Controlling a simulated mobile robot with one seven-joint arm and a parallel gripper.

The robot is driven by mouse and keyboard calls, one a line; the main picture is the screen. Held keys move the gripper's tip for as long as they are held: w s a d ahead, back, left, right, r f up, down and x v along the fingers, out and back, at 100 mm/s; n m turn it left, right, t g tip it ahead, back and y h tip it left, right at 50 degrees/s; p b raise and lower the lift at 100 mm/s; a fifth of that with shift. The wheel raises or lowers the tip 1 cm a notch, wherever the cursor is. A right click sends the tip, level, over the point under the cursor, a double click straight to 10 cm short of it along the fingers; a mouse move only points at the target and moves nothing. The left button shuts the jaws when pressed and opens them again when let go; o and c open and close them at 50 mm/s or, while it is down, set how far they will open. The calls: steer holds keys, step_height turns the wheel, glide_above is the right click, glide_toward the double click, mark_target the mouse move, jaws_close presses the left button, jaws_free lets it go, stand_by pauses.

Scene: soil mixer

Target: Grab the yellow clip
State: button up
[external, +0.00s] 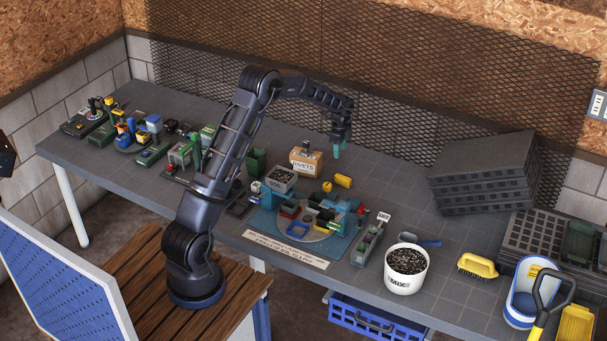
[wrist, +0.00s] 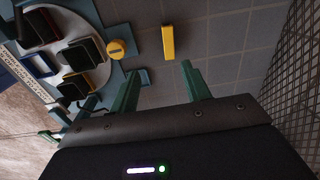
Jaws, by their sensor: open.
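A yellow elongated piece, which looks like the yellow clip (wrist: 168,42), lies on the grey tabletop. In the external view the yellow clip (external: 343,180) is just right of a smaller round yellow piece (external: 327,187). The round piece also shows in the wrist view (wrist: 122,50), at the edge of the teal station. My gripper (external: 337,151) points down above the table behind the clip. In the wrist view my gripper (wrist: 160,73) has its green fingers spread and nothing between them. The clip is beyond the fingertips, toward the top of the picture, and apart from them.
A teal station with a round plate (external: 300,237) holds several small parts left of the clip. A white bucket (external: 405,268) and stacked dark trays (external: 480,175) are to the right. Mesh (wrist: 296,70) rises along the back.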

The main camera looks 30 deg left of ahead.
steer(key=m, duration=0.1)
glide_above(343, 177)
step_height(343, 177, down, 6)
step_height(343, 177, down, 10)
steer(key=shift+f, duration=0.15)
jaws_close()
stand_by(0.5)
